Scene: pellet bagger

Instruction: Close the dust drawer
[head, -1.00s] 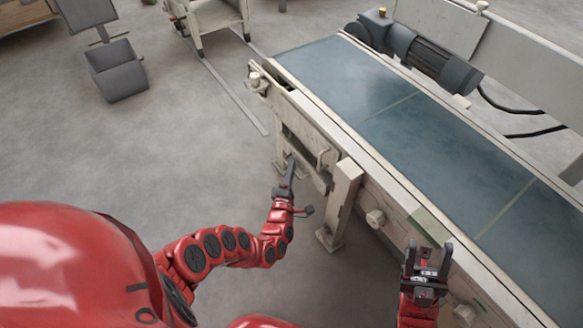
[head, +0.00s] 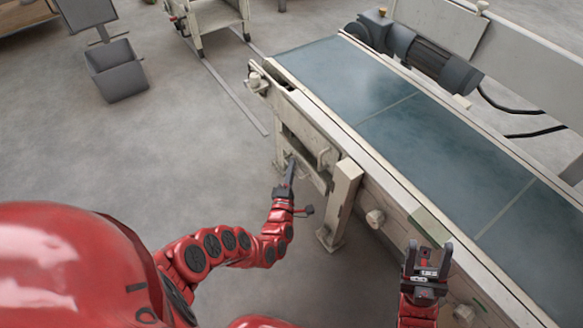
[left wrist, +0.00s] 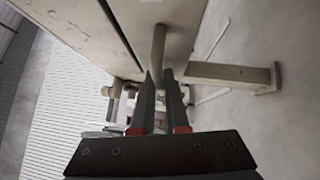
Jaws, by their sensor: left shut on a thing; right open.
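The dust drawer (head: 301,169) is a beige piece low in the side of the conveyor frame, near its far-left end. It is small and partly hidden behind my gripper in the head view. My left gripper (head: 292,162) reaches it from below. In the left wrist view my left gripper (left wrist: 157,76) is shut on a beige bar handle (left wrist: 158,48) standing out from a beige panel. I cannot tell how far the drawer sticks out. My right gripper (head: 428,250) is open and empty beside the conveyor's near side.
The conveyor (head: 345,85) with its blue-green belt fills the right side. A beige leg (head: 342,200) stands just right of my left gripper. A grey bin (head: 117,78) stands at the upper left. The floor between is clear.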

